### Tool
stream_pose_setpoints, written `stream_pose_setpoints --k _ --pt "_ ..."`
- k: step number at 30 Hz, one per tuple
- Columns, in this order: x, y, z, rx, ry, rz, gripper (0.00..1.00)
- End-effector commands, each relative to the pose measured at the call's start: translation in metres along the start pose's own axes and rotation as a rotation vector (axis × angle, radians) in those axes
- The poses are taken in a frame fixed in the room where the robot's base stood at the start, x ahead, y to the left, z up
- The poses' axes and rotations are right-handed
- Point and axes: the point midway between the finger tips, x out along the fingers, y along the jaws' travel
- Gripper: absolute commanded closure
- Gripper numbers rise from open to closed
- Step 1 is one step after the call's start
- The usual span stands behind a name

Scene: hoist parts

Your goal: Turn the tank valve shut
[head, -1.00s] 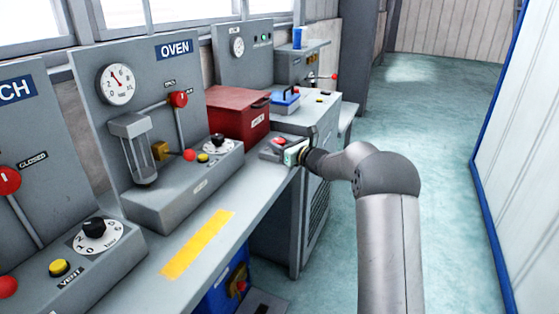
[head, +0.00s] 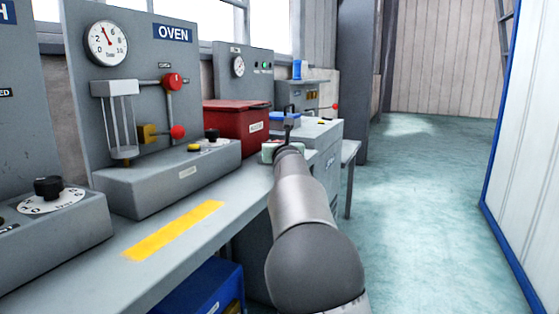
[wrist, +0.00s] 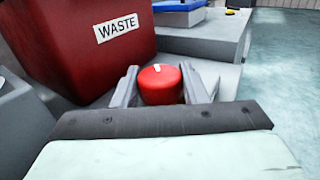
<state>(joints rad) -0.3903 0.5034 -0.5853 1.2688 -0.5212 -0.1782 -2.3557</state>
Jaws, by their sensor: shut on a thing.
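A round red knob (wrist: 158,86) with a white mark on top sits between the two fingers of my gripper (wrist: 160,92) in the wrist view. The fingers are shut on its sides. In the head view my gripper (head: 274,150) is at the far end of the bench, in front of the red bin, and the knob is hidden there. No label names this knob as the tank valve. A blue box or tank (head: 208,288) stands under the bench, partly cut off by the picture's lower edge; no valve shows on it now.
The red waste bin (head: 236,122) stands close beside my gripper. The grey oven panel (head: 135,60) with its gauge and red-knobbed levers is to the left. A blue-topped grey unit (head: 325,133) stands beyond. The floor (head: 425,200) at right is clear.

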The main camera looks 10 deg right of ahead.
Motion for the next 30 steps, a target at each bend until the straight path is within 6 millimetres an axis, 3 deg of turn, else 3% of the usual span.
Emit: stream_pose_setpoints --k 1,15,30 --pt "0.0007 0.0074 -0.0063 -0.005 0.005 -0.023 0.84" --pt "0.0012 0.0033 -0.0025 -0.004 0.004 -0.274 0.84" --pt "0.0012 0.0023 -0.0031 0.000 0.005 -0.371 0.84"
